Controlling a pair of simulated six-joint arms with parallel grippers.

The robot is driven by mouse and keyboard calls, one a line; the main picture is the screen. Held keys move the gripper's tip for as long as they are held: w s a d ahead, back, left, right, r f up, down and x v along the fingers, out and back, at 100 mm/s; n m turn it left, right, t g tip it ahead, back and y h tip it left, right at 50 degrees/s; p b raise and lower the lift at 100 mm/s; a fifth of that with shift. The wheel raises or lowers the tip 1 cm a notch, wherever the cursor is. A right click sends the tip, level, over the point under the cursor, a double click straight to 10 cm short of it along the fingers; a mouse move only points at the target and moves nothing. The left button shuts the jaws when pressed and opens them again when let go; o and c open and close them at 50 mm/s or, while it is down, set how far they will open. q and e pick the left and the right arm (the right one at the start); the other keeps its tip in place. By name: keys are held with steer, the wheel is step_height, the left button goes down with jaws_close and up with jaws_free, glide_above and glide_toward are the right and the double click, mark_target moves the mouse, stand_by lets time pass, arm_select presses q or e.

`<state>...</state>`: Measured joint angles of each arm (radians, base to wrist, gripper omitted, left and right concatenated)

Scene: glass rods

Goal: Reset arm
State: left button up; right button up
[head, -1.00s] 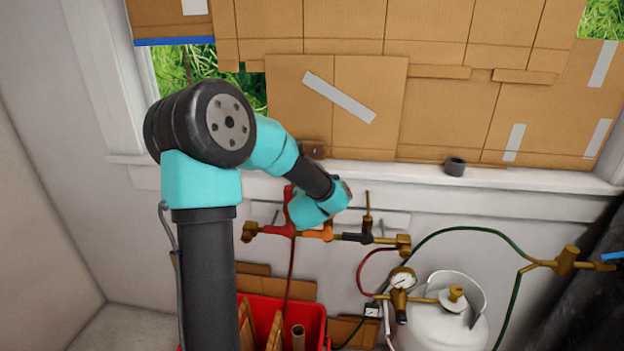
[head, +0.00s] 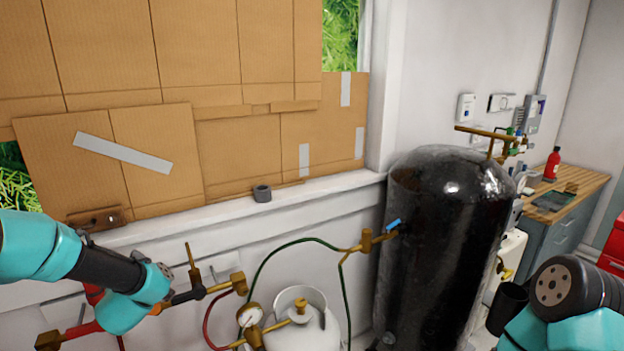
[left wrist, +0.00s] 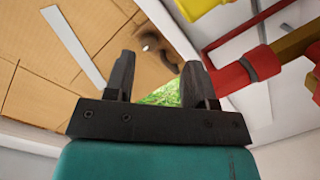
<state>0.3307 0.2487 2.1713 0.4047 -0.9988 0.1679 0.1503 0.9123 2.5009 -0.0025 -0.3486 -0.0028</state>
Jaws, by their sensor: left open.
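In the head view my left arm (head: 60,255) reaches in from the left, with its wrist in front of the brass and red pipework; its gripper fingers cannot be made out there. In the left wrist view my left gripper (left wrist: 160,78) has its two dark fingers spread apart with nothing between them. Behind the fingers are cardboard and a patch of grass. Part of my right arm (head: 570,300) shows at the lower right of the head view; its gripper is out of frame. No glass rods are visible.
Red and brass pipework (head: 215,288) runs along the wall below the sill (head: 320,190). A white gas cylinder (head: 300,335) and a tall black tank (head: 445,240) stand to its right. Cardboard (head: 240,150) covers the window. A wooden bench (head: 570,195) stands at the far right.

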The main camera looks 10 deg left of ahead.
arm_select(q)
steer(key=s+d+f+m+g+h, duration=0.15)
steer(key=d+f+m+h, duration=0.3)
steer(key=d+f, duration=0.7)
steer(key=d+f+m+g+h, duration=0.4)
steer(key=d+f, duration=0.4)
steer(key=f, duration=0.7)
steer(key=s+d+f+m+g+h, duration=0.5)
steer(key=s+d+f+g, duration=0.1)
steer(key=s+d+f, duration=0.6)
steer(key=s+d, duration=0.2)
steer(key=s, duration=0.1)
steer(key=shift+s+d+f+m+g+h, duration=0.2)
steer(key=shift+d+f+m+g+h, duration=0.05)
steer(key=shift+f+m+g+h, duration=0.1)
